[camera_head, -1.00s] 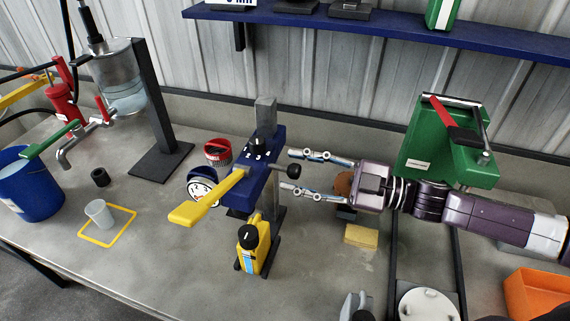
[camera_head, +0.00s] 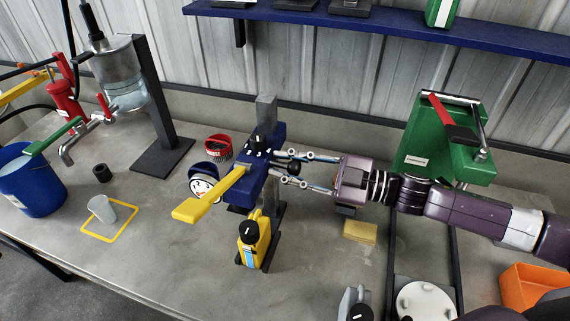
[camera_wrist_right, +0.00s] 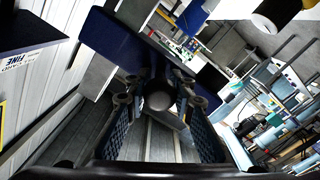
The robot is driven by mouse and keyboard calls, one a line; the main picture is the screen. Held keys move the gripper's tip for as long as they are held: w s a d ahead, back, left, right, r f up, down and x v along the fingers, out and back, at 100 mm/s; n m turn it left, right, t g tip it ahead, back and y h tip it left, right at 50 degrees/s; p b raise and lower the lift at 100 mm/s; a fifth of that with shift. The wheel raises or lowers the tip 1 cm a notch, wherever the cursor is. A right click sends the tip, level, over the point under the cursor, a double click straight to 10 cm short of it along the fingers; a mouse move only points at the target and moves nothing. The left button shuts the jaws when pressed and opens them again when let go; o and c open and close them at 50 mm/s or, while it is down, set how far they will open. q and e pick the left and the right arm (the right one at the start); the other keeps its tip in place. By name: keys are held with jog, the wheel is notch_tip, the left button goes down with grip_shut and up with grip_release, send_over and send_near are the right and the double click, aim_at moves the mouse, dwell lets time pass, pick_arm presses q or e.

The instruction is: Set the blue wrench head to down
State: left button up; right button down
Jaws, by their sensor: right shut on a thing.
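The blue wrench head (camera_head: 262,163) is mounted on a grey post on the bench, with a yellow handle (camera_head: 208,195) sticking out toward the lower left. A black ball knob (camera_head: 294,167) is on its right side. My right gripper (camera_head: 286,168) reaches in from the right and is shut on the black knob. In the right wrist view the knob (camera_wrist_right: 159,101) sits between the two fingers, with the blue body (camera_wrist_right: 122,45) just beyond. Dark number marks or a small dial on the head's top are too small to read. My left gripper is not in view.
A yellow bottle-shaped tool (camera_head: 252,241) stands just in front of the post. A yellow sponge (camera_head: 360,232) and a green machine (camera_head: 440,140) are to the right.

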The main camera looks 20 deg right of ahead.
jog(key=shift+f, duration=0.1)
notch_tip(320, 180, down, 9)
jog(key=b, duration=0.5)
jog(key=c, duration=1.7)
grip_release()
jog(key=shift+o, duration=0.2)
jog(key=v, duration=1.2)
